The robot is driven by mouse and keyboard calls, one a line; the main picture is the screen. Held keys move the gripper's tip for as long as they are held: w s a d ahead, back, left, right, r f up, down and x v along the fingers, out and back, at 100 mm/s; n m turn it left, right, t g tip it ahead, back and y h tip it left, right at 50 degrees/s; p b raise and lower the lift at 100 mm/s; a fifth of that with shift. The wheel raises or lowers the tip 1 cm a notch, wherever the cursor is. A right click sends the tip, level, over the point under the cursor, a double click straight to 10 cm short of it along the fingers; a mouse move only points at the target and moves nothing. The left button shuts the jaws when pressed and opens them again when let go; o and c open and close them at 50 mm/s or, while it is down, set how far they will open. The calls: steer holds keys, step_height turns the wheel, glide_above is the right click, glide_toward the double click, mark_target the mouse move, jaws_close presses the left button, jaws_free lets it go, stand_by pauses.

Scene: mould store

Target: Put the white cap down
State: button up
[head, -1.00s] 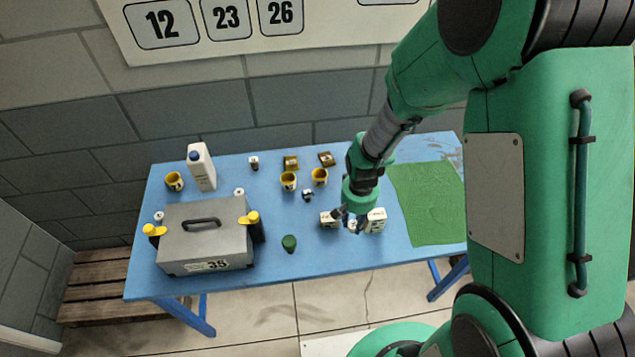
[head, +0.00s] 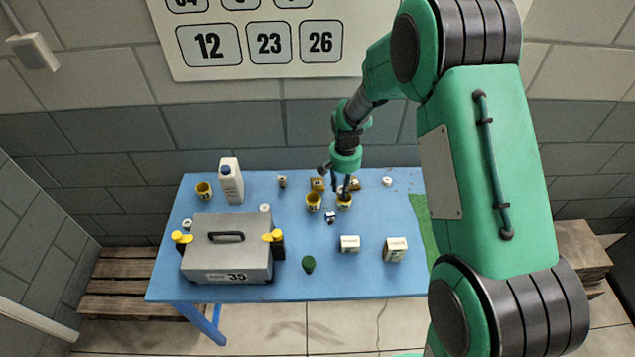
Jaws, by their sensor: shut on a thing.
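My gripper (head: 343,192) is at the back of the blue table, close by the right yellow cup (head: 344,203). It is shut on a small whitish thing, which I take to be the white cap (head: 340,189). The fingers hide most of it, and I cannot tell how high it is above the table or the cup. Similar small white round pieces lie on the table, one at the back right (head: 387,181), one behind the grey case (head: 265,208) and one at the left (head: 188,223).
The blue table (head: 330,275) holds a grey case (head: 225,255), a white bottle (head: 231,182), other yellow cups (head: 313,203), a green piece (head: 309,264) and two pale boxes (head: 350,244) (head: 395,250). A green mat (head: 420,212) lies at the right.

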steer(key=w+a+r+p, duration=0.1)
steer(key=w+a+r, duration=0.1)
steer(key=w+a, duration=0.6)
steer(key=w, duration=0.4)
steer(key=shift+r+p, duration=0.25)
steer(key=shift+p, duration=0.15)
steer(key=shift+a, duration=0.1)
steer(key=shift+f, duration=0.15)
glide_above(318, 183)
steer(key=shift+s+a+f, duration=0.1)
steer(key=shift+f, duration=2.9)
steer(key=shift+f+b, duration=0.4)
steer(key=shift+f, duration=1.45)
steer(key=shift+f, duration=0.15)
steer(key=o, duration=0.9)
